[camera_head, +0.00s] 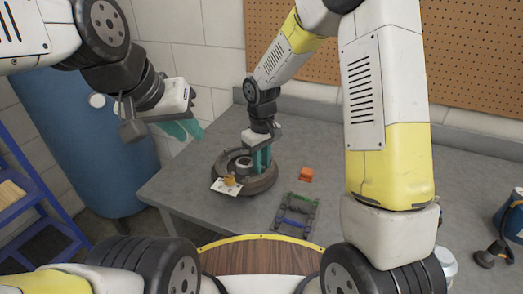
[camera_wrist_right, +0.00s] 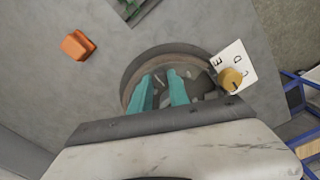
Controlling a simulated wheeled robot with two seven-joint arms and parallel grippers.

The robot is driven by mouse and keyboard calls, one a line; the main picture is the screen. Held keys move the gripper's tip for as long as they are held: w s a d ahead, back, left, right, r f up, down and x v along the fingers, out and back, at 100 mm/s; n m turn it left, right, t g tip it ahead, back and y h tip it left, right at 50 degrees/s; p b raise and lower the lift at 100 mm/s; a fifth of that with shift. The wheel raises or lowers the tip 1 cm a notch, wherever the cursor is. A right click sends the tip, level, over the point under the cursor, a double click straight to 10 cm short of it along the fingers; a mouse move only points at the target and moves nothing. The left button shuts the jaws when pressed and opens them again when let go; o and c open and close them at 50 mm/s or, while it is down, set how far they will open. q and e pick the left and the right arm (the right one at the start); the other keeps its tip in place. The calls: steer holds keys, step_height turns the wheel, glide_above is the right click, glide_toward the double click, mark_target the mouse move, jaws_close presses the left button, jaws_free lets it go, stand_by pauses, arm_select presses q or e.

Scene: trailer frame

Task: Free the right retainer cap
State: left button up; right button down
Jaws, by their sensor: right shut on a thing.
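A round brown brake assembly (camera_head: 262,184) lies on the grey table; the right wrist view shows its rim (camera_wrist_right: 128,72) and dark inner parts. My right gripper (camera_head: 262,160) points down into it, and its teal fingers (camera_wrist_right: 160,86) are shut on a small part inside, apparently the right retainer cap. That part is mostly hidden by the fingers. My left gripper (camera_head: 186,129) hangs at the left, away from the assembly, and its finger gap is unclear. A white lettered card (camera_head: 222,187) with a yellow knob (camera_head: 229,180) sits at the assembly's near left edge; the knob also shows in the wrist view (camera_wrist_right: 230,79).
An orange block (camera_head: 306,175) lies right of the assembly. A dark rack with green and blue bars (camera_head: 295,211) lies nearer. A blue barrel (camera_head: 85,130) and blue shelf (camera_head: 35,205) stand left of the table. The table right of the rack is partly hidden by my arm.

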steer(key=shift+r, duration=0.1)
steer(key=c, duration=1.3)
jaws_free()
steer(key=shift+o, duration=0.2)
steer(key=shift+r, duration=3.9)
steer(key=s+d+r+m+t+y, duration=0.1)
steer(key=s+d+r+m+t, duration=0.25)
steer(key=s+d+r, duration=0.5)
steer(key=s+d+r+m+t, duration=0.1)
steer(key=s+d+r+m, duration=0.1)
steer(key=s, duration=0.3)
steer(key=s+d+r+m+t+y, duration=0.1)
steer(key=s+d+r+m, duration=0.1)
steer(key=s+r, duration=0.3)
steer(key=shift+d+t, duration=0.35)
steer(key=shift+d, duration=0.4)
